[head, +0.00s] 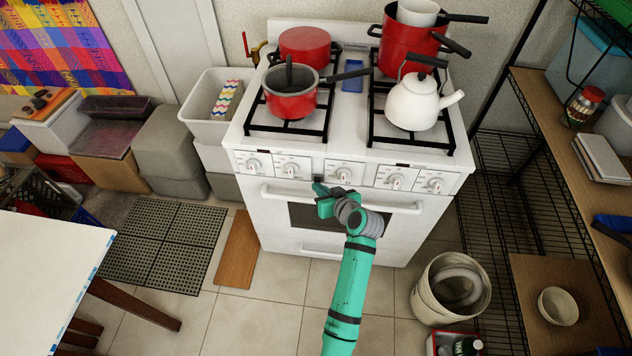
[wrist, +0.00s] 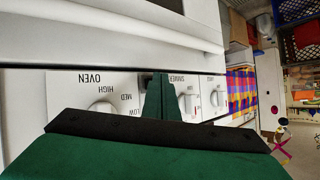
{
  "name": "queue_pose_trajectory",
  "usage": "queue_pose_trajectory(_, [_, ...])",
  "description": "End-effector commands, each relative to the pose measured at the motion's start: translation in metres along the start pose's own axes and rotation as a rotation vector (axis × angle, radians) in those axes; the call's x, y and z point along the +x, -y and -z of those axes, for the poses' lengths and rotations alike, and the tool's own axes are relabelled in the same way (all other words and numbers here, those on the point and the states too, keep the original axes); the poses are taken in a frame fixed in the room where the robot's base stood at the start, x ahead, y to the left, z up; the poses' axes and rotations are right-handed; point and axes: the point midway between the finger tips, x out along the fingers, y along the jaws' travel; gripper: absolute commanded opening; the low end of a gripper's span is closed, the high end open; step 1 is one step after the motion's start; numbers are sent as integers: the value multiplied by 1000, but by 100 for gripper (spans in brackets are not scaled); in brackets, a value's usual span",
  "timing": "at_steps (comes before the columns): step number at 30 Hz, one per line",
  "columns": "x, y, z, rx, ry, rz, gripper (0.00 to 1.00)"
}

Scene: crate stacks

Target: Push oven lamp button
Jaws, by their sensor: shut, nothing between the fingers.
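The white stove (head: 300,215) stands against the wall with a front row of white knobs. My gripper (head: 319,186) is shut and empty at the control panel, just left of the middle oven knob (head: 343,174). In the wrist view, which is upside down, the green fingertips (wrist: 161,85) are in front of the panel beside the oven knob (wrist: 103,108). A small dark patch (wrist: 146,78), possibly the oven lamp button, shows at the fingertips' edge and is partly hidden. I cannot tell whether the fingertips touch it.
The oven door handle (head: 395,207) runs just below the panel. A red saucepan (head: 290,103) and a white kettle (head: 414,103) sit on the burners. A bucket (head: 424,306) stands right of the stove, and a white table (head: 45,260) is at left.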

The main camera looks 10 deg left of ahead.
Motion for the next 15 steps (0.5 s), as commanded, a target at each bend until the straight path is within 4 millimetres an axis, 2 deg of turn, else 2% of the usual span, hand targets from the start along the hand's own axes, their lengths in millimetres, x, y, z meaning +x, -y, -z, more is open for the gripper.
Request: queue_pose_trajectory(15, [5, 3, 3, -5, 1, 7, 0])
